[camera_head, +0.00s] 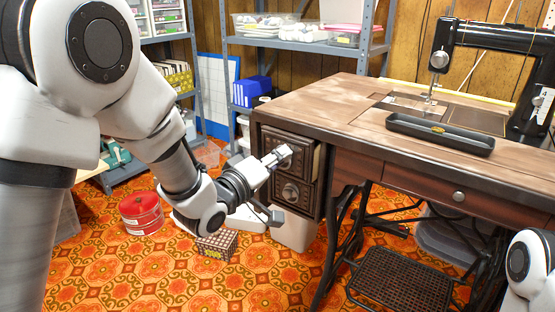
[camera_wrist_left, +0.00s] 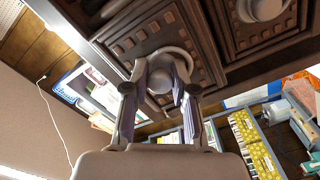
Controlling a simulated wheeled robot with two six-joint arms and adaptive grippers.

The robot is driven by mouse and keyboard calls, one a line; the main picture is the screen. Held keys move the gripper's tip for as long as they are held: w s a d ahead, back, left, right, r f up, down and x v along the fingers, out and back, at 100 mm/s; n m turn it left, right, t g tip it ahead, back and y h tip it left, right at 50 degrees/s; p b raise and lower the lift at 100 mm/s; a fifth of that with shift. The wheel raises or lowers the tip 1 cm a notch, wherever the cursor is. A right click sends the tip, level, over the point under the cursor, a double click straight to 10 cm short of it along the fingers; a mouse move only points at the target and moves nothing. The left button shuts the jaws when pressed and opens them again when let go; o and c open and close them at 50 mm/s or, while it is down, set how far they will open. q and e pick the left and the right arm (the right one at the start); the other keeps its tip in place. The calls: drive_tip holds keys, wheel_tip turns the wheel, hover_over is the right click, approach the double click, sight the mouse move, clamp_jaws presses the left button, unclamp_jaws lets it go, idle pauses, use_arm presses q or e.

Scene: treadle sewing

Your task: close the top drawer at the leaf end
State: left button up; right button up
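The sewing table's drawer stack at the leaf end has two dark carved drawers. The top drawer (camera_head: 302,154) stands slightly out, with a pale strip of its side showing. The bottom drawer (camera_head: 305,203) has a round knob (camera_head: 291,192). My left gripper (camera_head: 283,155) is at the top drawer's front and covers its knob. In the left wrist view, the two fingers (camera_wrist_left: 160,72) stand close on either side of the round top knob (camera_wrist_left: 160,82) and look shut on it. The other knob (camera_wrist_left: 260,8) shows at the upper right there. My right gripper is out of view.
The wooden tabletop (camera_head: 330,105) holds a black sewing machine (camera_head: 500,35) and a dark tray (camera_head: 440,134). A red tin (camera_head: 141,213) and a patterned box (camera_head: 217,244) sit on the floor near my left arm. A white bin (camera_head: 293,230) stands below the drawers.

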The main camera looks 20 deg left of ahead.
use_arm(q)
clamp_jaws()
drive_tip(key=shift+w, duration=0.15)
drive_tip(key=p+x, duration=0.2)
drive_tip(key=x, duration=0.1)
drive_tip(key=shift+w+d+r, duration=0.15)
drive_tip(key=shift+w, duration=0.15)
drive_tip(key=o, duration=0.5)
unclamp_jaws()
drive_tip(key=o, duration=0.3)
drive_tip(key=shift+w, duration=0.15)
